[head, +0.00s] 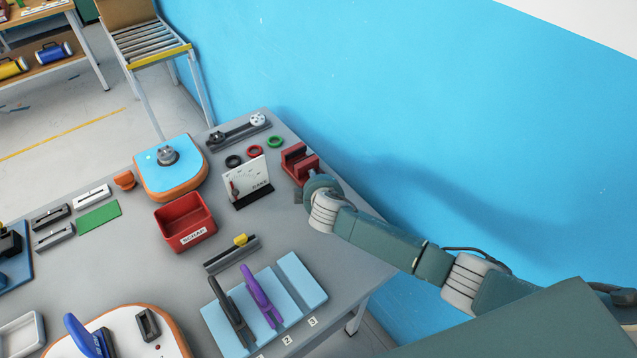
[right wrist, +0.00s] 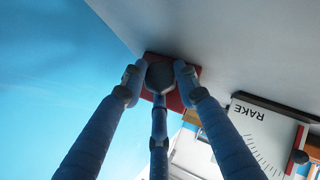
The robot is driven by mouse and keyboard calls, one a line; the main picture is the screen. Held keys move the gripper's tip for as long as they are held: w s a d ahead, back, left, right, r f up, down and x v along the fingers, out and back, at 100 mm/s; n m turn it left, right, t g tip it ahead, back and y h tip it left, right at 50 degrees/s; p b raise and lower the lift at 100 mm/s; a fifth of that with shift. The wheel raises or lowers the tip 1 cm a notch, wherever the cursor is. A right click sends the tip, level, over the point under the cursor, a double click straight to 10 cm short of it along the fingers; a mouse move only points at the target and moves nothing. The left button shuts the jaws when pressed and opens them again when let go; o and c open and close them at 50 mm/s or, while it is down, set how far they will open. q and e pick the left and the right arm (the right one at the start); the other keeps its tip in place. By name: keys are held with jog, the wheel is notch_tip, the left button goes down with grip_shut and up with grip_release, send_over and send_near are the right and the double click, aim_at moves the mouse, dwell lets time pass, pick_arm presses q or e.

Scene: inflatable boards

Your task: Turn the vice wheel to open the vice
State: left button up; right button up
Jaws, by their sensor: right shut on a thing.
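The red vice (head: 301,160) stands at the far right edge of the grey table, beside the blue wall. In the right wrist view its red body (right wrist: 191,73) shows behind my fingertips. The round grey vice wheel (right wrist: 160,75) sits in front of that body. My right gripper (right wrist: 159,78) is shut on the wheel, with a finger on either side and a third finger below it. In the head view my right wrist hides the wheel and most of the fingers. My left gripper is out of view.
A white RAKE gauge board (head: 248,182) stands just left of the vice. Black, red and green rings (head: 275,141) lie behind it.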

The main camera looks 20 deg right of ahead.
jog(key=shift+w+r, duration=0.15)
jog(key=shift+r, duration=0.05)
dwell(0.4)
jog(key=o, duration=0.8)
jog(key=shift+o, duration=0.6)
jog(key=shift+w+f, duration=0.1)
